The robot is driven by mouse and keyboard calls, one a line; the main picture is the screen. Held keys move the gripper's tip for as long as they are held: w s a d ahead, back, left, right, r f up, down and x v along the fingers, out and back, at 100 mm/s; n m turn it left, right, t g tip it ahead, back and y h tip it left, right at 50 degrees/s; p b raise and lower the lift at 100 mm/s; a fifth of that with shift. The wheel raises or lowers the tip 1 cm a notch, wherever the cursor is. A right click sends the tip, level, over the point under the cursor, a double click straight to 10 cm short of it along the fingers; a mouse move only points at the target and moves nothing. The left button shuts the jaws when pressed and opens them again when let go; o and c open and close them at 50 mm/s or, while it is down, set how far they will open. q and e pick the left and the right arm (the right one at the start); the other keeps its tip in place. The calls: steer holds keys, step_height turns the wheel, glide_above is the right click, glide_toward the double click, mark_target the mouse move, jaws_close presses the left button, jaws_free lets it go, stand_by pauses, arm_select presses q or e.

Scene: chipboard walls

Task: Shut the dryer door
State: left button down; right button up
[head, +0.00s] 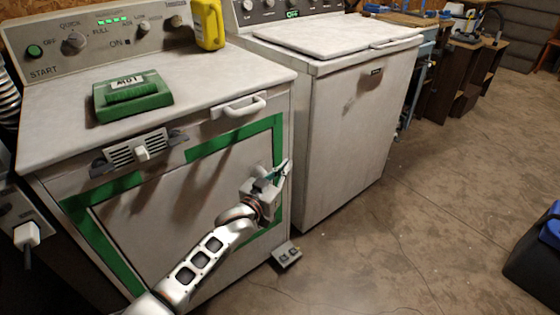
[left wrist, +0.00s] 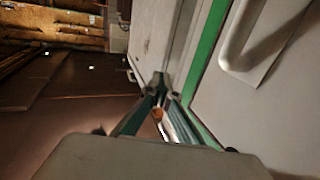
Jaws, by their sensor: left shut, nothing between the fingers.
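The white dryer (head: 190,77) stands at the left in the head view. Its front has a pale door panel (head: 150,215) edged by a green border (head: 97,250). The panel looks about flush with the front; I cannot tell whether a small gap is left. My left gripper (head: 281,172) is shut and empty by the right edge of the green border. Whether its tips (left wrist: 160,88) touch the dryer is unclear. My right gripper is out of view.
A white washer (head: 345,135) stands just right of the dryer. A green box (head: 132,96) and yellow bottle (head: 208,24) rest on the dryer. A small grey piece (head: 287,254) is near the floor by its corner. The concrete floor to the right is mostly free.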

arm_select(q)
steer(key=s+d+p, duration=0.1)
steer(key=s+d, duration=0.3)
steer(key=s, duration=0.2)
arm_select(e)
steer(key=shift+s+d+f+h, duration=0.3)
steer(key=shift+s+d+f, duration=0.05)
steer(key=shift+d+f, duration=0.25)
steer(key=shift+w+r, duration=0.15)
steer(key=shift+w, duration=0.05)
